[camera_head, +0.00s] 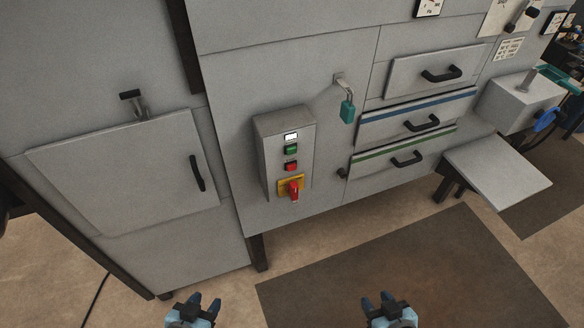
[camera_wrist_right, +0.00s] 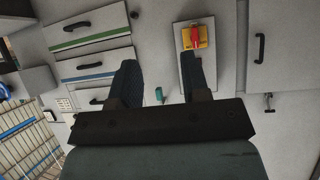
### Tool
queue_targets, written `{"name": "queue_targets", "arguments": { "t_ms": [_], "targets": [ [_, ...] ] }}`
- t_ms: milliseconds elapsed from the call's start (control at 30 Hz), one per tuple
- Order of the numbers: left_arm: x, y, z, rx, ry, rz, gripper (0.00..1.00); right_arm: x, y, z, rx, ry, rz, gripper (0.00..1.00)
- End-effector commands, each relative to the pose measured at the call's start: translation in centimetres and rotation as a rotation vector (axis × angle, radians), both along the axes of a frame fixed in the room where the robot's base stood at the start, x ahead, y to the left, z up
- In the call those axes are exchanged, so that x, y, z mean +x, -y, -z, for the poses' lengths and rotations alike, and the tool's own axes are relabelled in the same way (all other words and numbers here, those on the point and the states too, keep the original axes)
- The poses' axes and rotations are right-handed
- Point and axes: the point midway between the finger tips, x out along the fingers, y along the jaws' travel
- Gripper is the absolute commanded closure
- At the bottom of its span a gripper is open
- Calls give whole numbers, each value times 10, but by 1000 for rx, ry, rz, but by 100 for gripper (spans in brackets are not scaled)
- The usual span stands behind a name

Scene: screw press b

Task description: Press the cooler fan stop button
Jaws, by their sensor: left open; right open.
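A grey control box (camera_head: 269,166) is mounted on the front of the grey machine. From top to bottom it carries a white button or lamp (camera_head: 291,137), a green button (camera_head: 291,149), a red button (camera_head: 291,166) and a red switch (camera_head: 294,190) on a yellow plate. Labels are too small to read. My left gripper (camera_head: 196,301) and my right gripper (camera_head: 384,301) are open and empty at the bottom, well apart from the box. In the right wrist view, the red switch (camera_wrist_right: 196,36) shows beyond my right gripper (camera_wrist_right: 163,75); its finger hides the buttons.
A cabinet door (camera_head: 130,170) with a black handle is left of the box. A teal padlock (camera_head: 347,110) hangs to its upper right. Drawers with black handles (camera_head: 408,160) and a protruding grey shelf (camera_head: 497,172) lie further right. A dark mat (camera_head: 410,270) covers the floor in front.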

Motion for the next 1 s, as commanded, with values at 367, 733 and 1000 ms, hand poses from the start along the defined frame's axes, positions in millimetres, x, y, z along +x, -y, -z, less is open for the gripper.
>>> {"name": "queue_targets", "arguments": {
  "t_ms": [367,733,1000],
  "targets": [
    [1,0,-1,0,2,1,57,0,0,0,0,0,0,100],
    [1,0,0,0,2,1,57,0,0,0,0,0,0,100],
    [1,0,0,0,2,1,57,0,0,0,0,0,0,100]
  ]
}}
